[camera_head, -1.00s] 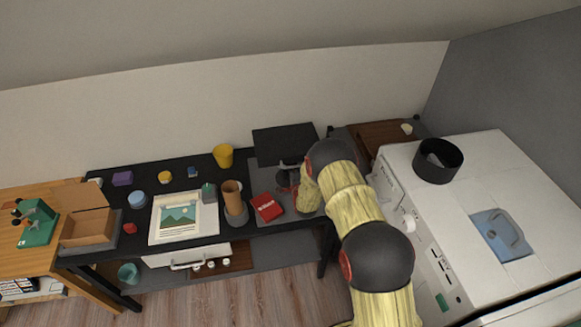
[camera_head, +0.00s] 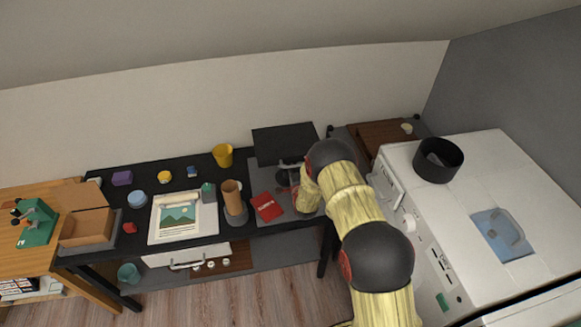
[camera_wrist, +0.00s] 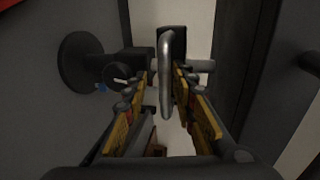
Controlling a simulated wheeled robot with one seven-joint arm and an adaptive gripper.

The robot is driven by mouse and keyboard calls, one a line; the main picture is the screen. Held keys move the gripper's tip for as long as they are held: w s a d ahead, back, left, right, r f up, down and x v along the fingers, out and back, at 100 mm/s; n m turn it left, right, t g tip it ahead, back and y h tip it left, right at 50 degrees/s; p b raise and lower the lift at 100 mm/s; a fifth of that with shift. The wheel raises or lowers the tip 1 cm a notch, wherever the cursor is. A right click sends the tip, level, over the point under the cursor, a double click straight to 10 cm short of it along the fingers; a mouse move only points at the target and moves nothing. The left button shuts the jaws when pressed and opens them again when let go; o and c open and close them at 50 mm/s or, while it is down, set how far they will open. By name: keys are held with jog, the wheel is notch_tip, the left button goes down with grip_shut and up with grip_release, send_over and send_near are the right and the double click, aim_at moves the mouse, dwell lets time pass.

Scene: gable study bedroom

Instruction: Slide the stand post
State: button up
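The stand carries a black flat panel (camera_head: 285,139) at the back right of the black desk in the head view; my arm partly hides its lower part. In the wrist view a grey metal loop handle (camera_wrist: 166,85) stands upright in front of a dark block and a horizontal grey rod (camera_wrist: 201,66). I cannot tell for sure which part is the post. My gripper (camera_wrist: 161,78) has its fingers apart on both sides of the loop, with a visible gap on the left; the right finger is close to it. In the head view my gripper (camera_head: 290,190) is by the stand's lower part.
A round dark knob (camera_wrist: 119,77) with a white mark is left of the fingers. A white cabinet (camera_head: 485,220) with a black pot (camera_head: 438,160) is right of my arm.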

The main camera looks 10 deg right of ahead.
jog(key=v, duration=1.2)
dwell(0.3)
